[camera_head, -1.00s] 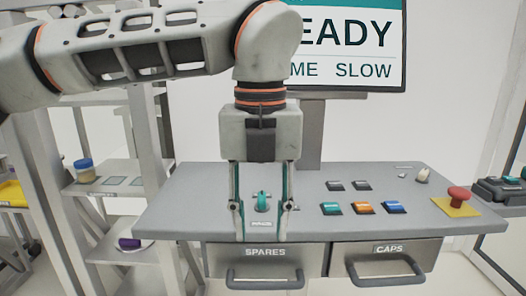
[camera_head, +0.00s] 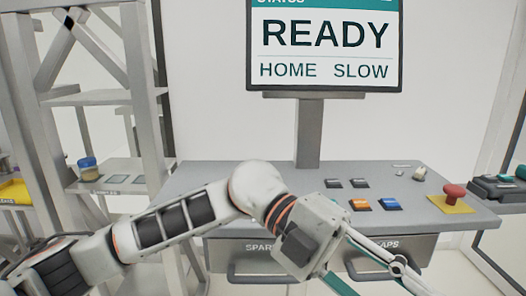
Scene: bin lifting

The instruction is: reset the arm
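My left arm comes in from the left, low across the front of the grey console (camera_head: 215,178). My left gripper (camera_head: 372,277) points down and to the right in front of the drawers. Its two fingers are spread, with nothing seen between them; their tips run to the bottom edge. The status screen (camera_head: 325,45) reads READY, HOME and SLOW. The orange button (camera_head: 360,204) and blue button (camera_head: 390,204) show beside the gripper. The teal knob and the teal button are hidden behind my arm and gripper. My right gripper is not in view.
A red mushroom button (camera_head: 455,191) stands on a yellow plate at the console's right. The drawers (camera_head: 245,247), their handles jutting out, are partly covered by my arm. A shelf rack (camera_head: 90,100) with a jar (camera_head: 88,169) stands at left. The space above the console is clear.

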